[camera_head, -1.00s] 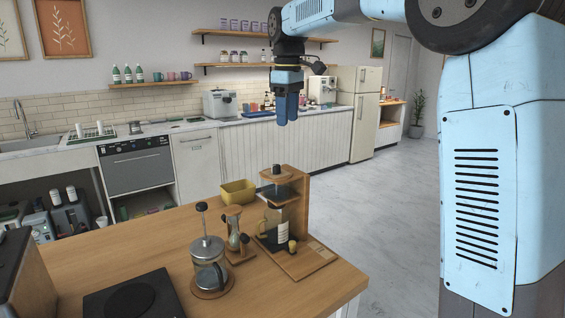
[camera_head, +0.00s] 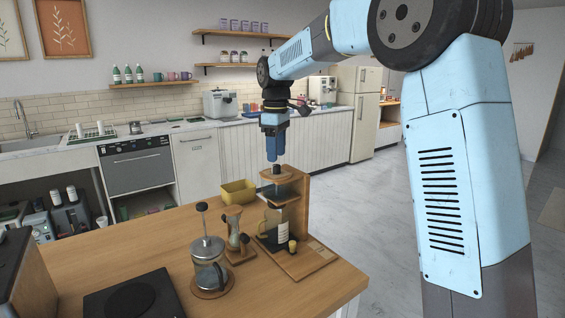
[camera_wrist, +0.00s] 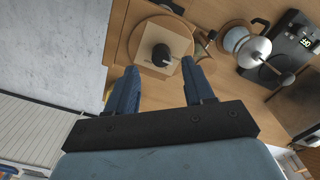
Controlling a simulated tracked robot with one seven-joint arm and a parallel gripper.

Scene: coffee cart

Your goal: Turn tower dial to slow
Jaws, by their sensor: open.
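The wooden drip tower (camera_head: 302,200) stands near the right end of the wooden counter, with a glass vessel in it. The dark dial (camera_head: 276,169) is on its top. In the wrist view the dial (camera_wrist: 161,55) is a black round knob with a pale pointer toward the lower right, on a square light plate (camera_wrist: 151,78). The plate's markings are too small to read. My gripper (camera_head: 274,159) points down just above the dial. In the wrist view its open fingers (camera_wrist: 158,72) lie left and right of the dial's near side, with nothing between them.
A French press (camera_head: 208,262) and a small glass hourglass-shaped vessel (camera_head: 234,228) stand left of the tower. A yellow bin (camera_head: 238,191) is behind them. A black round-topped plate (camera_head: 131,300) lies at the front left. Open floor (camera_head: 395,230) is to the right.

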